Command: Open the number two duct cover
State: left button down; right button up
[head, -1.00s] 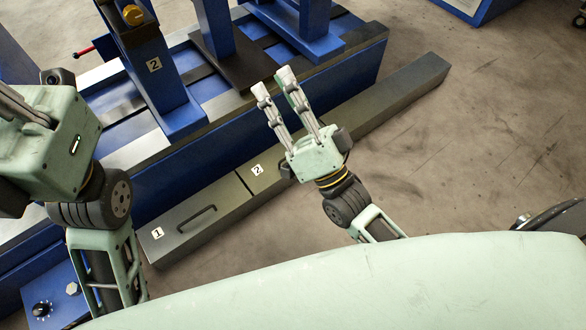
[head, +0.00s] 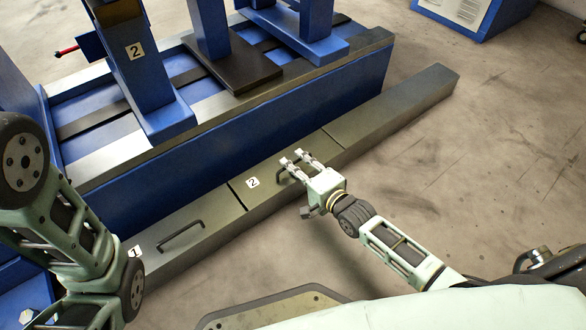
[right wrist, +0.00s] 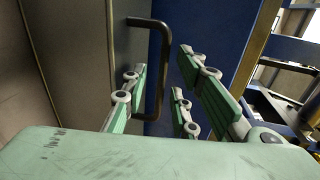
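The number two duct cover (head: 235,184) is a dark grey metal lid section with a white "2" label (head: 253,182), lying flat on the long duct. It looks closed. Its dark bar handle (right wrist: 162,75) stands up in the right wrist view; in the head view my fingers partly hide it. My right gripper (head: 295,159) is open at this handle. In the right wrist view the handle shows between the spread fingers (right wrist: 160,90), with a gap to the right finger; contact with the left finger is unclear. My left arm shows at the left of the head view, but its gripper does not.
The number one cover (head: 195,215) with its own handle (head: 181,238) adjoins on the left. The blue machine bed (head: 230,145) runs close behind the duct, with a blue post (head: 150,85) labelled 2. Open concrete floor (head: 450,180) lies to the right.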

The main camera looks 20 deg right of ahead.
jog(key=shift+x, duration=0.75)
jog(key=shift+c, duration=0.5)
grip_shut()
